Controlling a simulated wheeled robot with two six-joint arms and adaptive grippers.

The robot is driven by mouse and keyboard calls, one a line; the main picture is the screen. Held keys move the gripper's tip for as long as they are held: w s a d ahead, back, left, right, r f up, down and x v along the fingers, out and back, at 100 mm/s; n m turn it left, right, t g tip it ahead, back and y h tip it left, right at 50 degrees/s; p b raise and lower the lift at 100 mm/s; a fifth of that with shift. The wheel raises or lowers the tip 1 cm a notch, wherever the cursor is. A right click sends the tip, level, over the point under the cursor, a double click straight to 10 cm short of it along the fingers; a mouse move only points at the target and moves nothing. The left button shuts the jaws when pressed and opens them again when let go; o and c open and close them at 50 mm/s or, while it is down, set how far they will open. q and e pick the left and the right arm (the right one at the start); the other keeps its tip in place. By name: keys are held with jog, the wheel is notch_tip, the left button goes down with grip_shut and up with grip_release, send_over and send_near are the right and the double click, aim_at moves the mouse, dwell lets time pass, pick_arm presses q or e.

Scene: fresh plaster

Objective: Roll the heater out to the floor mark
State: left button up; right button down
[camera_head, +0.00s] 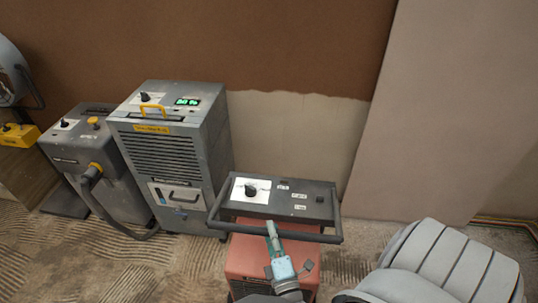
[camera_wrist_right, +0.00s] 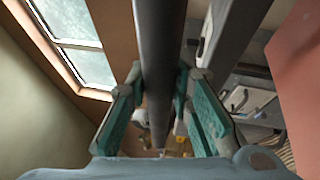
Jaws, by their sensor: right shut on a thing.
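The heater (camera_head: 255,255) is a red-orange box with a dark grey top panel that carries a knob and small labels. A dark tubular handle (camera_head: 325,238) runs around the front of its top. My right gripper (camera_head: 272,234) is shut on the front bar of this handle. In the right wrist view the dark bar (camera_wrist_right: 158,45) runs between the green fingers of the right gripper (camera_wrist_right: 158,88), and a red side (camera_wrist_right: 302,75) of the heater shows at the right. My left gripper is out of view. I cannot see a floor mark.
A tall grey dehumidifier (camera_head: 165,150) with a green display stands left of the heater. A lower grey unit (camera_head: 78,150) with a hose is beside it. A partly plastered wall (camera_head: 290,130) rises close behind. Ridged, dusty floor (camera_head: 130,275) lies open at the lower left.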

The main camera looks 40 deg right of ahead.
jog(key=shift+s, duration=0.1)
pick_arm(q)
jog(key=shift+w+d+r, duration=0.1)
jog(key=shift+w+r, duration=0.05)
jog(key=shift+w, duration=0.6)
pick_arm(e)
jog(key=shift+f, duration=0.2)
jog(key=c, duration=1.7)
grip_release()
jog(key=shift+a, duration=0.1)
jog(key=shift+o, duration=1.4)
jog(key=shift+s+r, duration=0.1)
jog(key=shift+s, duration=0.05)
jog(key=shift+a+r, duration=0.1)
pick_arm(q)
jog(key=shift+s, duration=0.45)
pick_arm(e)
jog(key=shift+r, duration=0.1)
